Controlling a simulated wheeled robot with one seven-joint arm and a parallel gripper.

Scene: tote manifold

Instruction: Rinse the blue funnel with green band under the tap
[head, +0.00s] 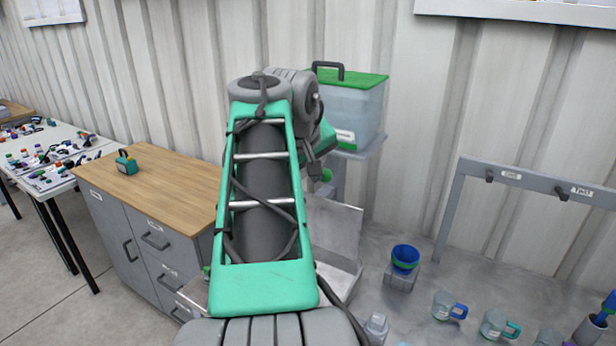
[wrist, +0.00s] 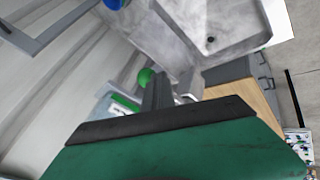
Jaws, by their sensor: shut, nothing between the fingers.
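The blue funnel with a green band (head: 405,257) sits on a small grey block on the counter, right of the sink, in the head view. A blue piece at the top edge of the wrist view (wrist: 114,3) may be the same funnel. The tap's green knob (head: 326,175) is below the water tank and shows as a green ball in the wrist view (wrist: 145,77). My gripper (head: 313,178) is shut and empty close to the knob, apart from the funnel. In the wrist view its dark fingers (wrist: 160,80) appear beside the knob; contact cannot be told.
The clear tank with green lid (head: 358,103) stands on a grey shelf above the sink (head: 335,232), whose drain shows in the wrist view. Several mugs (head: 449,306) stand at the front right near a hook rack (head: 530,180). A wooden-topped cabinet (head: 160,180) is left.

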